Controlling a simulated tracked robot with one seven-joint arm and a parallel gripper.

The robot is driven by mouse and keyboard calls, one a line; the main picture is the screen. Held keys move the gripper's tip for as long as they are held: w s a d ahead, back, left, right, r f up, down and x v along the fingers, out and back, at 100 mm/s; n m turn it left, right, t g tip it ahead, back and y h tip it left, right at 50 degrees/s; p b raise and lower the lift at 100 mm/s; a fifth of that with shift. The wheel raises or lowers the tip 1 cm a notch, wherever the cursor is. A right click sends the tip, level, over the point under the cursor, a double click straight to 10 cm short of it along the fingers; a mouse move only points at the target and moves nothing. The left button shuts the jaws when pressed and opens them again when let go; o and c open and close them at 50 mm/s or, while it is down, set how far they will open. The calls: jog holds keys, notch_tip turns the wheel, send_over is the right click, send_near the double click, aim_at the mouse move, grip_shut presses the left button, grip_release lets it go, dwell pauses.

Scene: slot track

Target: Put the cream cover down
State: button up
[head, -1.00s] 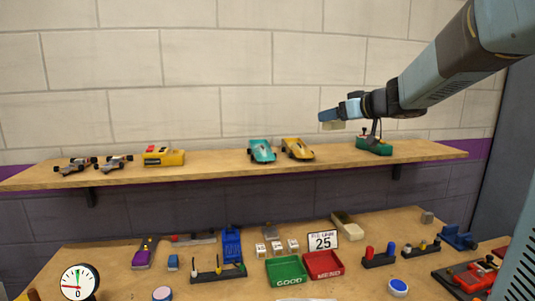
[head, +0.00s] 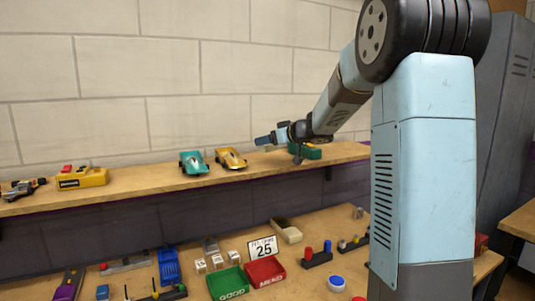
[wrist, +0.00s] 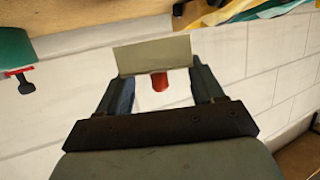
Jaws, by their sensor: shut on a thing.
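The cream cover (wrist: 152,55) is a flat, pale rectangular plate held across the fingertips of my gripper (wrist: 160,85) in the wrist view. My gripper is shut on it. In the head view, my gripper (head: 266,140) is above the wooden shelf (head: 130,188), in front of the wall and right of the gold car (head: 231,158). The cover is barely visible there. A red piece (wrist: 160,82) shows between the fingers in the wrist view; I cannot tell what it belongs to.
A teal car (head: 193,163) and yellow block (head: 82,178) stand on the shelf. A green stand (head: 305,152) is behind my wrist. The bench below holds a green tray (head: 229,283), a red tray (head: 264,271) and a cream-and-brown block (head: 288,231).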

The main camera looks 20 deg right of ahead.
jog(key=shift+w+d+f, duration=0.25)
jog(key=shift+w+f, duration=0.3)
jog(key=shift+f, duration=0.2)
jog(key=shift+w+f, duration=0.1)
jog(key=shift+f, duration=1.55)
jog(key=shift+f, duration=0.1)
jog(key=o, duration=1)
